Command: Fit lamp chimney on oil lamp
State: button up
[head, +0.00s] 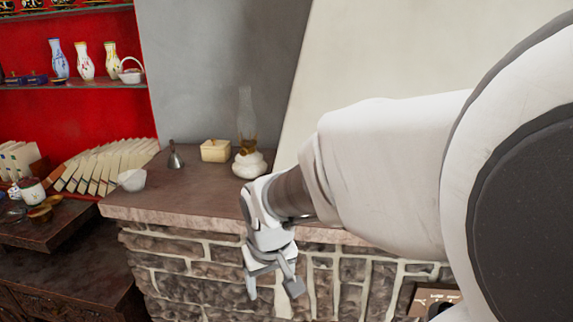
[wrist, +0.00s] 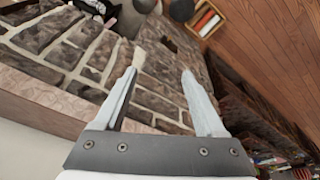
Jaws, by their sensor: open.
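The oil lamp (head: 249,165) has a white rounded base and a brass-coloured burner. It stands on the stone-topped ledge in the head view. A clear glass chimney (head: 246,108) rises upright in line with the burner; I cannot tell whether it is seated on it or stands behind. My gripper (head: 273,291) hangs below the ledge's front edge, in front of the brick face, well below the lamp and apart from it. Its two fingers are spread with nothing between them, as the wrist view (wrist: 158,62) also shows. Neither lamp nor chimney appears in the wrist view.
The ledge (head: 190,205) also holds a cream lidded box (head: 215,150), a dark metal funnel (head: 176,158) and a white bowl (head: 132,180). My arm covers the ledge's right part. The ledge's front strip is clear.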

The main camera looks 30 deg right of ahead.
jog(key=s+a+r+t, duration=0.2)
jog(key=s+r+t, duration=0.1)
jog(key=s+r, duration=0.6)
jog(key=shift+s+a+r+n+y, duration=0.2)
jog(key=shift+a+r+n+y, duration=0.2)
jog(key=shift+r, duration=0.1)
dwell(0.3)
